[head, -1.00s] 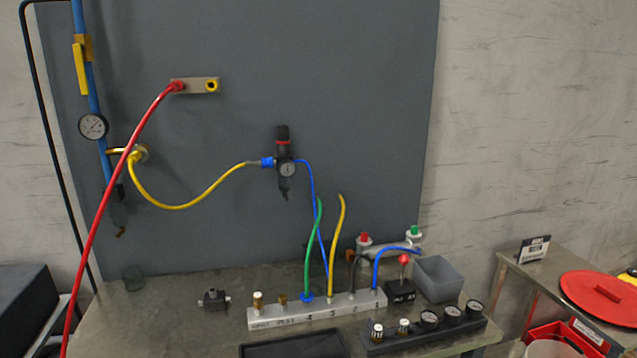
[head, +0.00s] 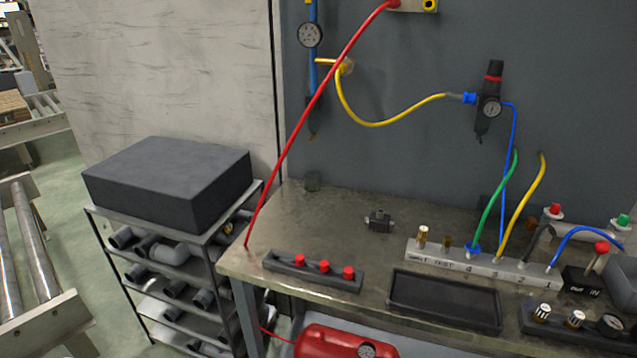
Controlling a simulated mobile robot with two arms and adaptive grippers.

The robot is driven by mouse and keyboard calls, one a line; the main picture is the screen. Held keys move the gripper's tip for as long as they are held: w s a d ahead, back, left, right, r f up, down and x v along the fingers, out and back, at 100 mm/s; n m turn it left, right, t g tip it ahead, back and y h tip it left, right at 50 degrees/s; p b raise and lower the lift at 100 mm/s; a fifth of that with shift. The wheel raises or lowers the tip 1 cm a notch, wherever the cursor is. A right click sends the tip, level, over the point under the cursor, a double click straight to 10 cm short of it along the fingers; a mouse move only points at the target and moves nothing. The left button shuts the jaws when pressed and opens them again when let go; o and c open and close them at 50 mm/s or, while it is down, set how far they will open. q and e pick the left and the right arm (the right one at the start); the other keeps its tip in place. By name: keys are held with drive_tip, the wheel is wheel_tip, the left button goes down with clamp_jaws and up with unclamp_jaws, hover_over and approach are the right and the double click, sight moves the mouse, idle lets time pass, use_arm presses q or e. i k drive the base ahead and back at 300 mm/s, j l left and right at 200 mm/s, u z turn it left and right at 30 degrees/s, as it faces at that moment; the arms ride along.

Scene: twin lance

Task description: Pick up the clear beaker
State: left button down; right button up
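Neither of my grippers shows in the head view.
A red hose (head: 312,105) hangs down to the bench's left edge. A strip with red knobs (head: 312,270), a black tray (head: 444,298), a small fitting (head: 379,220) and a grey manifold (head: 480,266) with hoses stand on the bench. A shelf rack with a dark box (head: 170,183) is left.

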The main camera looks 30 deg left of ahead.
sight(313, 182)
drive_tip(key=k+j+u, duration=0.1)
drive_tip(key=j, duration=0.65)
drive_tip(key=k+j+u, duration=0.15)
drive_tip(key=j, duration=0.6)
drive_tip(key=k+j+u, duration=0.1)
drive_tip(key=j, duration=0.65)
